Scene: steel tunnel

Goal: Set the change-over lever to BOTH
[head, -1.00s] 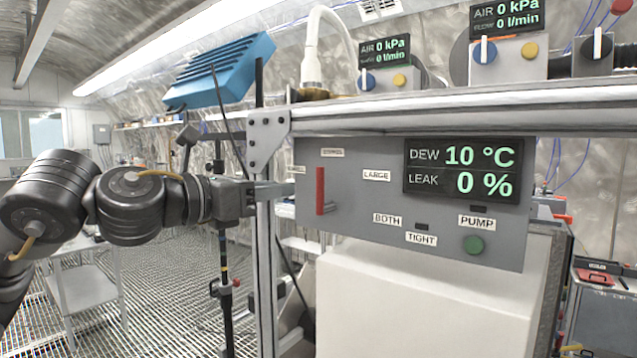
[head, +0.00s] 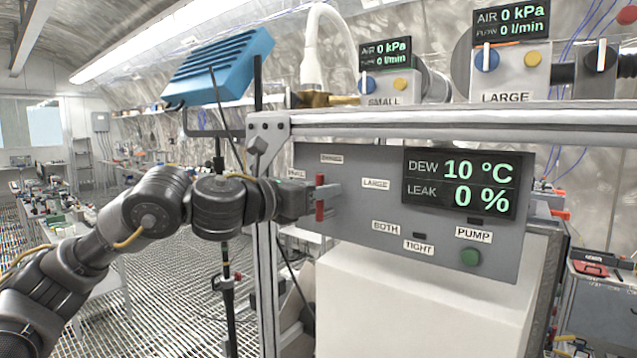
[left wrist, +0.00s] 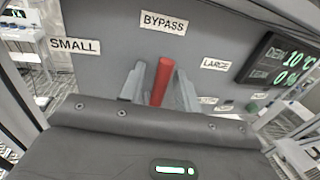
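The change-over lever (head: 320,211) is a red bar on the grey panel (head: 350,222). It also shows in the left wrist view (left wrist: 161,82), with its end towards the BYPASS label (left wrist: 164,22). The BOTH label (head: 386,228) is to the lever's lower right in the head view. My left gripper (head: 328,192) has reached the lever. In the left wrist view its two fingers (left wrist: 160,88) stand on either side of the red bar, with slim gaps seeming to show, so it looks open around it. The near finger hides the lever's middle in the head view. My right gripper is out of view.
SMALL (left wrist: 75,45) and LARGE (head: 375,184) labels flank the lever. A display (head: 460,184) reads DEW 10 °C and LEAK 0 %. A green PUMP button (head: 470,257) is at lower right. A metal post (head: 267,270) stands close beside my left arm, under the bench top (head: 460,118).

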